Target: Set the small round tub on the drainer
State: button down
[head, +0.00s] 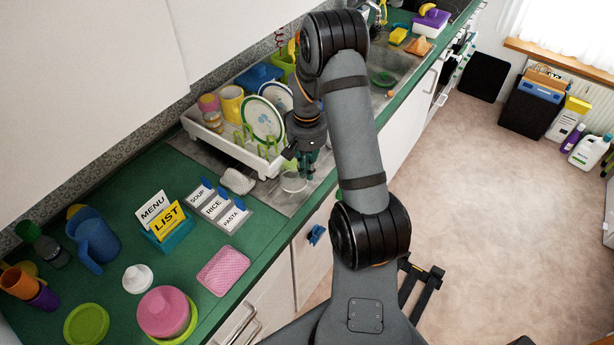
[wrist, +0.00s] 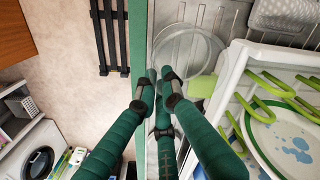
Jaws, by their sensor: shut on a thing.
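The small round tub (head: 293,182) looks pale and see-through. In the wrist view the tub (wrist: 190,38) shows as a clear round rim at the fingertips. My gripper (head: 305,163) is shut on its near edge; the green fingers (wrist: 160,74) close together there. The tub is over the steel drainer (head: 275,196), in front of the white dish rack (head: 225,147). The ridged drainer (wrist: 218,18) also shows beyond the tub in the wrist view. I cannot tell whether the tub's base touches the drainer. The fingers hide part of the tub.
The rack holds plates (head: 262,120) and a yellow mug (head: 231,103), close beside my fingers. A grey ridged item (head: 238,180) lies left of the tub. Labelled cards (head: 213,207) and a pink sponge-like block (head: 223,270) are on the green counter. The counter edge is near the tub.

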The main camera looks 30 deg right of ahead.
notch_tip(320, 180, down, 3)
jog(key=shift+f+p, duration=0.15)
jog(key=shift+p, duration=0.45)
jog(key=shift+f, duration=0.15)
jog(key=shift+f+b, duration=0.2)
jog(key=shift+b, duration=0.1)
jog(key=c, duration=1.9)
grip_release()
jog(key=shift+r, duration=0.15)
notch_tip(320, 180, up, 12)
jog(key=shift+r+b, duration=0.1)
jog(key=shift+b, duration=0.45)
